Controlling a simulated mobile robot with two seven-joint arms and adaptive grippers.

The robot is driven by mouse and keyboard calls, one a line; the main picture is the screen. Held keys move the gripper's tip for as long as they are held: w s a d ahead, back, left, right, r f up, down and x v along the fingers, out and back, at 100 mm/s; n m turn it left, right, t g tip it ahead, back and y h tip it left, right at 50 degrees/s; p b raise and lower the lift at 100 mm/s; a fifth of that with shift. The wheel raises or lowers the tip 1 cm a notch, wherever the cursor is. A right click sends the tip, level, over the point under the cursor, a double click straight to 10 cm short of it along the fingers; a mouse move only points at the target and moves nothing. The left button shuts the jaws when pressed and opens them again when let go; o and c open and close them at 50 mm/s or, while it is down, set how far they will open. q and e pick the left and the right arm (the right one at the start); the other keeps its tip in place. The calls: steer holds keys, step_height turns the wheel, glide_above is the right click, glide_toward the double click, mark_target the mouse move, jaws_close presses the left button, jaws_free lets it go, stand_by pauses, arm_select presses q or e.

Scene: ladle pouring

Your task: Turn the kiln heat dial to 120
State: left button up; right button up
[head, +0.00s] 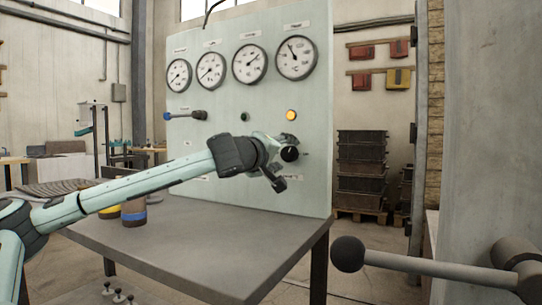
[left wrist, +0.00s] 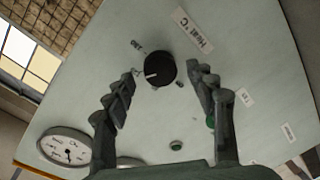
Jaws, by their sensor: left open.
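The heat dial is a round black knob (left wrist: 160,69) with a white pointer line, on the pale green panel. A "Heat °C" label (left wrist: 193,30) is beside it in the left wrist view. In the head view my left gripper (head: 284,164) is in front of the panel at the dial (head: 289,154). My right gripper is not in view.
The panel (head: 215,110) carries several gauges (head: 249,64), a lever (head: 186,115), a green button (head: 244,117) and a yellow lamp (head: 291,115). A grey table (head: 200,240) stands in front. A ball-ended lever (head: 347,254) juts in at lower right. Dark crates (head: 361,165) are behind.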

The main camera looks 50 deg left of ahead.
arm_select(q)
steer(key=v, duration=1.1)
steer(key=shift+s+d, duration=0.2)
steer(key=shift+s, duration=0.1)
